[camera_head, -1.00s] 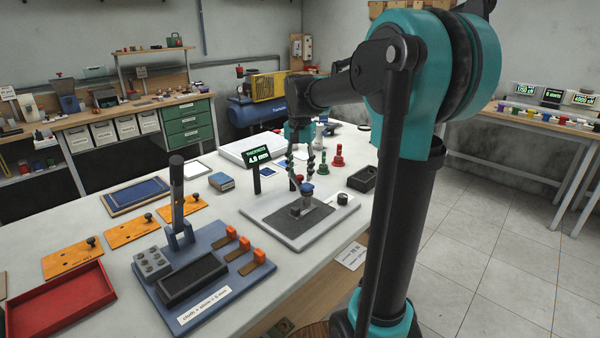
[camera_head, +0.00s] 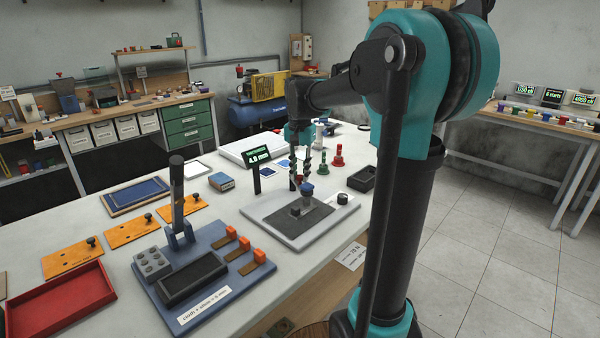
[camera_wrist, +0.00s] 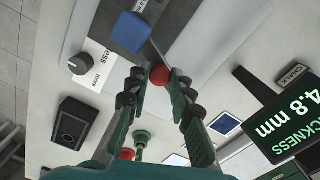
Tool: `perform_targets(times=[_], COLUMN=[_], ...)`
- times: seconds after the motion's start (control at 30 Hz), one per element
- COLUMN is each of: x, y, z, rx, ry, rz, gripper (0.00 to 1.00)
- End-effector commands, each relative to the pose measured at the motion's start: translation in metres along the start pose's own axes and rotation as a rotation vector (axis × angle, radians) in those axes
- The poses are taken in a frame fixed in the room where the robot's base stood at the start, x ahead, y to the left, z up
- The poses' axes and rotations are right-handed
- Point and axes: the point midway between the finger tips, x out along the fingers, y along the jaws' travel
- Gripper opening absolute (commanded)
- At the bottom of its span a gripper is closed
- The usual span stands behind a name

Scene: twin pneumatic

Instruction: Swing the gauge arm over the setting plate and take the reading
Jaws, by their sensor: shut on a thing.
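A thickness gauge stands on a light grey base (camera_head: 332,221) at the table's right side. A dark grey flat plate (camera_head: 318,219) lies on that base; I cannot tell if it is the setting plate. My gripper (camera_wrist: 158,84) is shut on the gauge arm's red ball knob (camera_wrist: 160,75), which sits between the fingertips. The gauge's blue head (camera_head: 307,189) is just beyond the knob and also shows in the wrist view (camera_wrist: 132,31). Whether its tip touches the plate is hidden. The green thickness display (camera_wrist: 285,122) reads 4.8 mm.
A black dial knob (camera_head: 342,198) sits on the base's right. A blue fixture board (camera_head: 215,262) with an upright lever is at front left.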

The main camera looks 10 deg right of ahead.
Motion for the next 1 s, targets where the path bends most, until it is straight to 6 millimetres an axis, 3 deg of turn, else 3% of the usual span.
perform_targets(times=[0.47,1.0], x=[0.0,0.0], y=[-0.009,-0.041], z=[0.007,0.019], rx=[0.144,0.638], ry=[0.0,0.0], rz=[0.0,-0.001], gripper=[0.0,0.0])
